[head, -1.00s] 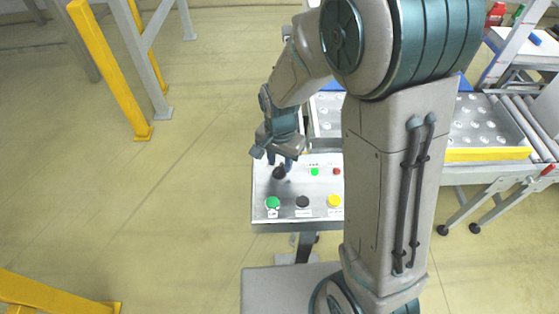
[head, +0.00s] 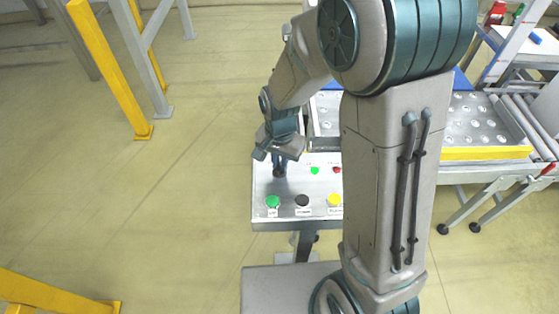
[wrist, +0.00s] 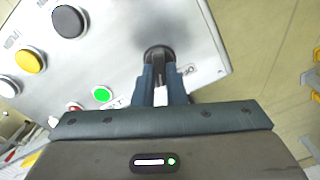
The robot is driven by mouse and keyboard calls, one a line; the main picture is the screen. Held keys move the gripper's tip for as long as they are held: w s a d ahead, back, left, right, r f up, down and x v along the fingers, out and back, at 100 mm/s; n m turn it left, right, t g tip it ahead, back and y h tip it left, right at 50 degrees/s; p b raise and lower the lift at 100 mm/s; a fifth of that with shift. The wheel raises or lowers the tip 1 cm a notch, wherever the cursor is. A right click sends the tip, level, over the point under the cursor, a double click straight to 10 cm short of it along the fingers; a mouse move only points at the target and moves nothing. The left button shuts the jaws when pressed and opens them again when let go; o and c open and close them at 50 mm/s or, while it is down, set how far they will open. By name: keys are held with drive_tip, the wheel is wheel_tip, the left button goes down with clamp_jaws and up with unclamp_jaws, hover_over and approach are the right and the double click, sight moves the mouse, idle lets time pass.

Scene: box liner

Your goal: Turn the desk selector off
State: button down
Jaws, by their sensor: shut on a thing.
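The desk selector (wrist: 157,54) is a dark round knob on the sloping grey control panel (head: 263,185). My gripper (wrist: 162,72) has its two blue fingers closed around the selector's handle, most of which they hide. A white strip shows between the fingers in the wrist view. In the head view my gripper (head: 279,172) points down onto the knob at the panel's upper left.
Near the selector are a green button (head: 273,202), a black button (head: 303,200), a yellow button (head: 334,200), a small green light (head: 315,170) and a red light (head: 337,170). A roller conveyor (head: 530,120) stands to the right. Open floor lies left.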

drive_tip(key=n+b, duration=0.2)
drive_tip(key=n, duration=0.3)
drive_tip(key=shift+a+n, duration=0.1)
drive_tip(key=shift+n, duration=0.2)
drive_tip(key=n, duration=0.5)
drive_tip(key=shift+a+n+b, duration=0.1)
drive_tip(key=shift+n+b, duration=0.25)
drive_tip(key=shift+n, duration=0.05)
drive_tip(key=c, duration=1.5)
unclamp_jaws()
drive_tip(key=shift+r, duration=0.1)
wheel_tip(320, 180, up, 14)
drive_tip(key=shift+f, duration=0.15)
